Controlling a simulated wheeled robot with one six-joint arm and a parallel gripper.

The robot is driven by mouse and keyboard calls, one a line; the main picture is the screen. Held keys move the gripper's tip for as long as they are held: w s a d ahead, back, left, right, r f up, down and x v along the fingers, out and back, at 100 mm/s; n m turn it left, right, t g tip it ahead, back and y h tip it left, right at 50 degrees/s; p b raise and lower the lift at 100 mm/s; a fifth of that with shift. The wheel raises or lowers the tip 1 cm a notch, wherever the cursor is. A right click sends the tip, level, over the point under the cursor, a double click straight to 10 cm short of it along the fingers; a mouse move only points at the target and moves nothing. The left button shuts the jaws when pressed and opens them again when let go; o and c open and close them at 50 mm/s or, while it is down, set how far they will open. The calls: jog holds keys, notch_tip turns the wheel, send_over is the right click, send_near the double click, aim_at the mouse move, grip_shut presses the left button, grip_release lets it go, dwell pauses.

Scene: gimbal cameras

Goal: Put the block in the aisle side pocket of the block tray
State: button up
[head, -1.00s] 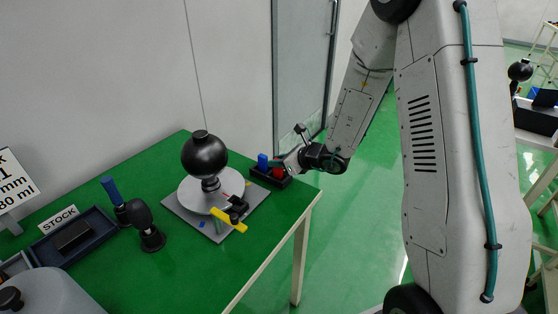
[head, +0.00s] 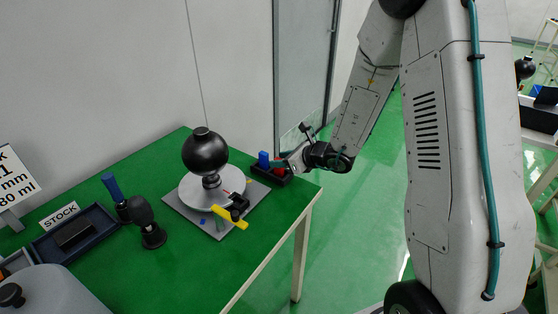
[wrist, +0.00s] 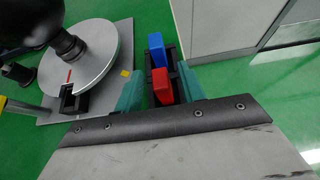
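The black block tray (head: 286,181) sits at the table's far right corner. It holds a blue block (head: 263,160) in the pocket farther from my gripper and a red block (head: 279,170) in the pocket nearer to it. In the wrist view the blue block (wrist: 156,48) and the red block (wrist: 161,88) stand in line. My gripper (wrist: 160,92) has its teal fingers on either side of the red block, with dark gaps showing between block and fingers, so it looks open. The bottom of the red block is hidden. In the head view my gripper (head: 284,165) is at the tray's right end.
Left of the tray, a black ball (head: 205,150) stands on a round grey plate (head: 193,193) over a square base, with a yellow-handled clamp (head: 230,217) in front. Floor right of the table is open.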

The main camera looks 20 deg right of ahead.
jog(key=v, duration=1.1)
jog(key=s+a+r+n+g+y, duration=0.1)
jog(key=s+a+r+n+g, duration=0.3)
jog(key=s+a+r+n, duration=0.35)
jog(key=s+a+r+n+g+y, duration=0.1)
jog(key=s+a+r+n+g, duration=0.35)
jog(key=s+n, duration=0.45)
jog(key=s+d+r+n+h, duration=0.4)
jog(key=s+d+n+h, duration=0.4)
jog(key=s+n, duration=0.4)
jog(key=shift+s+d+r+h, duration=0.15)
jog(key=shift+s+d+h, duration=0.2)
jog(key=shift+s+h, duration=0.25)
jog(key=shift+c, duration=0.3)
